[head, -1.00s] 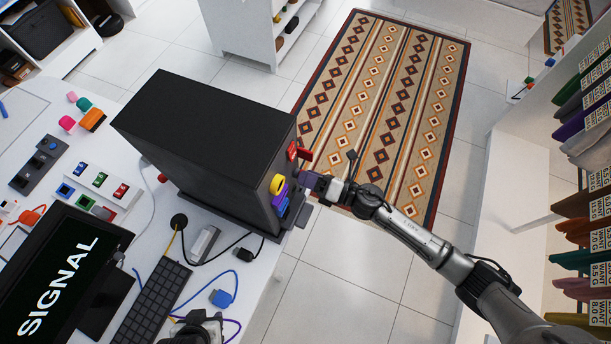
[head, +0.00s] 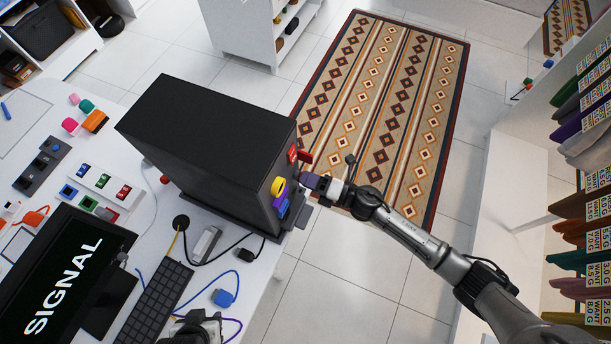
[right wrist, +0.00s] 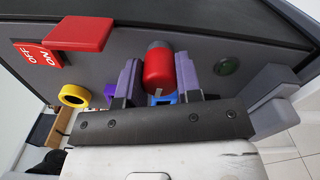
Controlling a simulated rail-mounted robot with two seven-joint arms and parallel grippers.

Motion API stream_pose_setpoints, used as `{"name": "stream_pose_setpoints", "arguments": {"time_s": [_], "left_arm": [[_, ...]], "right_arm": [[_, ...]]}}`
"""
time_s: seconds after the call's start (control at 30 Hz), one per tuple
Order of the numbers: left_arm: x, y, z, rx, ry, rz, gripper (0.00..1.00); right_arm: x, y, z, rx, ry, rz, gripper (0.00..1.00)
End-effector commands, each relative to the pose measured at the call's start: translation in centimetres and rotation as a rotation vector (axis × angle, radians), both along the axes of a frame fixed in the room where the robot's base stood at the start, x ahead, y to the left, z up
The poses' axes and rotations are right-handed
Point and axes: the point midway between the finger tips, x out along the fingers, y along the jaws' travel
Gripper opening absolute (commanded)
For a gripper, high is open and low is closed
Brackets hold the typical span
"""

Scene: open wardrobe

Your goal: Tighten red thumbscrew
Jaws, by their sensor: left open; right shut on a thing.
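The red thumbscrew (right wrist: 159,70) is a short red cylinder with a grey end, on the grey panel of the black box-shaped case (head: 205,140). In the right wrist view my right gripper (right wrist: 158,82) has its purple fingers on either side of the thumbscrew, shut on it. In the head view my right gripper (head: 309,183) is at the case's right side, and the thumbscrew itself is hidden there. My left gripper (head: 197,328) is open at the bottom edge of the head view, partly cut off, over the desk and away from the case.
A keyboard (head: 156,303), cables and a SIGNAL monitor (head: 60,275) crowd the desk. Open floor lies right of the case.

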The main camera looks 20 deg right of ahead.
Motion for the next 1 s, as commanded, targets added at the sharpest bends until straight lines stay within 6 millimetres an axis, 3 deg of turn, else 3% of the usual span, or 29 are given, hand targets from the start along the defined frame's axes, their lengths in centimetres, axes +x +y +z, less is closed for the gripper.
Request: {"name": "stream_pose_setpoints", "arguments": {"time_s": [1.0], "left_arm": [[0.0, 0.2, 5.1, 0.007, 0.0, -0.004, 0.43]], "right_arm": [[0.1, 0.1, 0.2, 0.503, 0.613, 0.0, 0.06]]}}
